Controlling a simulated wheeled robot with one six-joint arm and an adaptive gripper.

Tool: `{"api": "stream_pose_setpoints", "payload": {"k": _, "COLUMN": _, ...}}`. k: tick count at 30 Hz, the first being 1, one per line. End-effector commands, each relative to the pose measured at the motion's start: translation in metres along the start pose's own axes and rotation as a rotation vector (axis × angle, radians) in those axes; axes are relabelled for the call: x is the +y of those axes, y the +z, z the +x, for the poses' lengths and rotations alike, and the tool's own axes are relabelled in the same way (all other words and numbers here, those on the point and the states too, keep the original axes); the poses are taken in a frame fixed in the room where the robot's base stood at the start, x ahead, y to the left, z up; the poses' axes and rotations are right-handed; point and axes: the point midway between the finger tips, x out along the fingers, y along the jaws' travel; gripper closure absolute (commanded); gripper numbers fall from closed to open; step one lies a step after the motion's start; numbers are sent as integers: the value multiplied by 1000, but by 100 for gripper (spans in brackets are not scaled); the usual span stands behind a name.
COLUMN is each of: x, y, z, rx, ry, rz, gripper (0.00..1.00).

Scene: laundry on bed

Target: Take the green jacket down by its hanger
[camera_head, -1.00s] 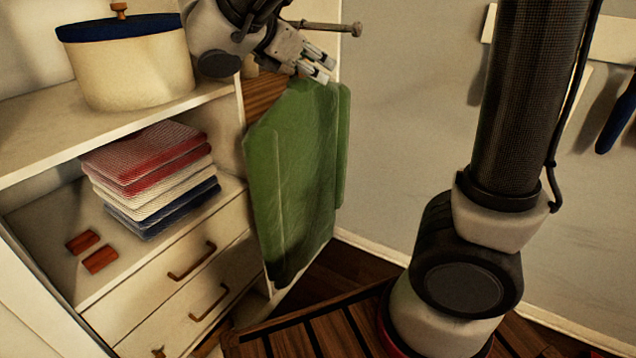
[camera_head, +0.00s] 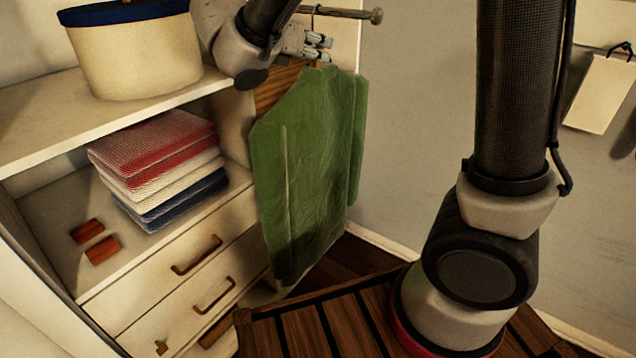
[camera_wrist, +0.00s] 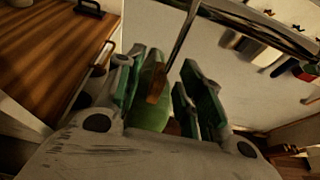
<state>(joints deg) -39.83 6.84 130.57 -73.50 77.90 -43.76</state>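The green jacket (camera_head: 305,165) hangs against the side of the cabinet, below a rod with a round knob (camera_head: 350,13). The thin metal hook of its hanger (camera_head: 313,18) goes up to the rod. My gripper (camera_head: 322,48) is just above the jacket's collar. In the wrist view my gripper (camera_wrist: 165,95) is open, with one finger on each side of the hanger's wooden part (camera_wrist: 157,84). Gaps show beside it, so the fingers look apart from it. Green cloth (camera_wrist: 152,108) shows below, between the fingers. The hanger's shoulders are hidden inside the jacket.
The cabinet at left holds a cream pot with a blue lid (camera_head: 135,55), a stack of folded cloths (camera_head: 160,165) and two small red blocks (camera_head: 95,241). A slatted wooden surface (camera_head: 320,325) lies below the jacket. A white tag (camera_head: 598,95) hangs on the right wall.

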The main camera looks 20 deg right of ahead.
Motion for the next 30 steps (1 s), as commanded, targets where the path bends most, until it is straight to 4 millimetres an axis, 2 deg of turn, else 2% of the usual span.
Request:
{"api": "stream_pose_setpoints", "payload": {"k": 1, "x": 0, "y": 0, "z": 0, "rx": 0, "ry": 0, "rz": 0, "gripper": 62}}
{"api": "stream_pose_setpoints", "payload": {"k": 7, "x": 0, "y": 0, "z": 0, "rx": 0, "ry": 0, "rz": 1, "gripper": 99}}
{"api": "stream_pose_setpoints", "payload": {"k": 20, "x": 0, "y": 2, "z": -1, "rx": -1, "ry": 0, "rz": 3, "gripper": 100}}
{"api": "stream_pose_setpoints", "payload": {"k": 30, "x": 0, "y": 20, "z": -8, "rx": 0, "ry": 1, "rz": 5, "gripper": 100}}
